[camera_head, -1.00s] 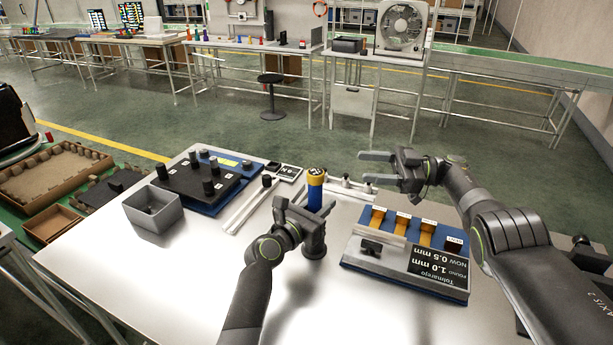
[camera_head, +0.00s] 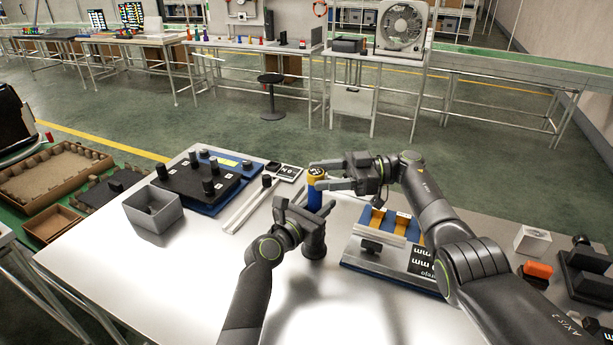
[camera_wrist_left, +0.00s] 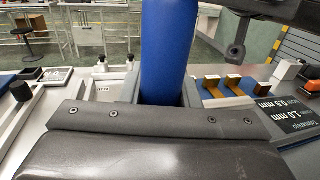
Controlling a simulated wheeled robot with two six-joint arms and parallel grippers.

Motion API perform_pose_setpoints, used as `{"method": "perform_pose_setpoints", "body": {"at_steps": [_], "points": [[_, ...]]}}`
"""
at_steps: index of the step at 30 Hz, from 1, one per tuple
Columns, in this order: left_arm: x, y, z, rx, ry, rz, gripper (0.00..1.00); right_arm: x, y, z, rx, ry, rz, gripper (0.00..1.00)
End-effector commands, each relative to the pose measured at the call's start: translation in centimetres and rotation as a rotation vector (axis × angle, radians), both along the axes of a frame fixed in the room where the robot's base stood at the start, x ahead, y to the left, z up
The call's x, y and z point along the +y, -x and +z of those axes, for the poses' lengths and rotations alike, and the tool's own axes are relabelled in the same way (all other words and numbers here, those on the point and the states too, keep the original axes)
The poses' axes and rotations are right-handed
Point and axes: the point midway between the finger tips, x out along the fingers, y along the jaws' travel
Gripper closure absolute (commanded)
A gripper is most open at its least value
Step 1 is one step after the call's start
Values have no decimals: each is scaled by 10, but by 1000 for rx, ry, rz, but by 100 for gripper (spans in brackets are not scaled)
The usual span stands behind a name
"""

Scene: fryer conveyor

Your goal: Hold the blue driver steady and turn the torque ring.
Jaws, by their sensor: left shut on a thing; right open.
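The blue driver (camera_head: 314,198) stands upright on the table, with the yellow torque ring (camera_head: 316,175) near its top. My left gripper (camera_head: 312,212) is shut on the blue body below the ring. In the left wrist view the blue body (camera_wrist_left: 168,50) rises between my left fingers (camera_wrist_left: 165,95); the ring is out of that picture. My right gripper (camera_head: 318,175) is open at ring height, its fingers reaching left on either side of the ring. Whether they touch the ring I cannot tell.
A blue panel with orange tabs (camera_head: 372,262) lies right of the driver, partly hidden by my right arm. A grey bin (camera_head: 153,222) and a black tray with knobs (camera_head: 180,185) are at left. An orange block (camera_head: 538,270) and a white box (camera_head: 532,240) sit at right.

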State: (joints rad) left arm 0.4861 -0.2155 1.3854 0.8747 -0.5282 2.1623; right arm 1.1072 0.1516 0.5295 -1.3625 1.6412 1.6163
Motion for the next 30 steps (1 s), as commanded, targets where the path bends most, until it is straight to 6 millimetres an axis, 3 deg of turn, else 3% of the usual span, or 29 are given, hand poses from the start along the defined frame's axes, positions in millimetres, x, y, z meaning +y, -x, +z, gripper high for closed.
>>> {"method": "perform_pose_setpoints", "body": {"at_steps": [7,19,30], "points": [[0,0,-1,2,-1,0,100,34,6,0,0,-1,0,45],[0,0,-1,2,-1,0,100,41,7,0,-1,0,-1,45],[0,0,-1,2,-1,0,100,41,7,0,-1,0,-2,89]]}}
